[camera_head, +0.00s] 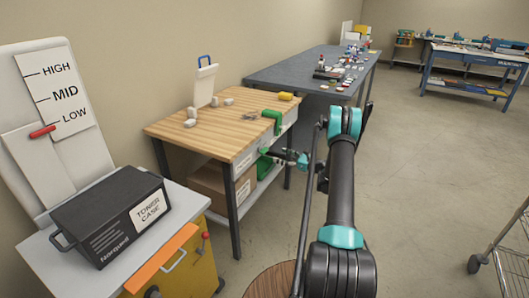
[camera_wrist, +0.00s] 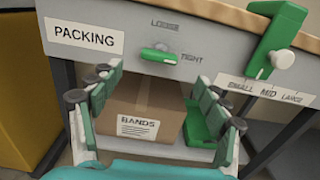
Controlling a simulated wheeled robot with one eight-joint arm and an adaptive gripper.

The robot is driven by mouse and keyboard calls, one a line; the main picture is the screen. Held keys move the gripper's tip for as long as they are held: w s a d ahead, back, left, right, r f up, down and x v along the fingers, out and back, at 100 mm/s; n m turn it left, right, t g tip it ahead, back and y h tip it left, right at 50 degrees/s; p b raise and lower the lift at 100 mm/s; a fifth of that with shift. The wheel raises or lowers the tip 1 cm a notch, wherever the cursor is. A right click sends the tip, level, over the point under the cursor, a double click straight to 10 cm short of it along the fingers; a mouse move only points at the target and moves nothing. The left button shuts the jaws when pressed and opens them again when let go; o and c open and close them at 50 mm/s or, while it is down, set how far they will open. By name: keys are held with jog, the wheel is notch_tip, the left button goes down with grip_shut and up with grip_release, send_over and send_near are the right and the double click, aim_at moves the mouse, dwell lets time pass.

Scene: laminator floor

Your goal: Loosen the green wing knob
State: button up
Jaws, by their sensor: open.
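The green wing knob (camera_wrist: 157,54) is on the grey front panel under the wooden tabletop in the wrist view. Its pale end points right, toward the printed word TIGHT; LOOSE is printed above it. My gripper (camera_wrist: 160,77) is open and empty, its green-padded fingers apart to the left and right, with the knob just beyond and slightly above the space between the tips. I see no contact. In the head view my gripper (camera_head: 288,156) is in front of the wooden bench's front panel; the knob is hard to make out there.
A green slider with a white knob (camera_wrist: 275,45) sits right of the wing knob, above a SMALL-MID-LARGE scale. A cardboard box (camera_wrist: 145,105) labelled BANDS and a green item (camera_wrist: 203,122) are below. The wooden bench (camera_head: 205,135) adjoins a grey table (camera_head: 290,72).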

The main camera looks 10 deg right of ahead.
aim_at(266, 151)
jog(key=x, duration=1)
jog(key=shift+w+a, duration=0.1)
jog(key=shift+c, duration=0.4)
jog(key=c, duration=1.1)
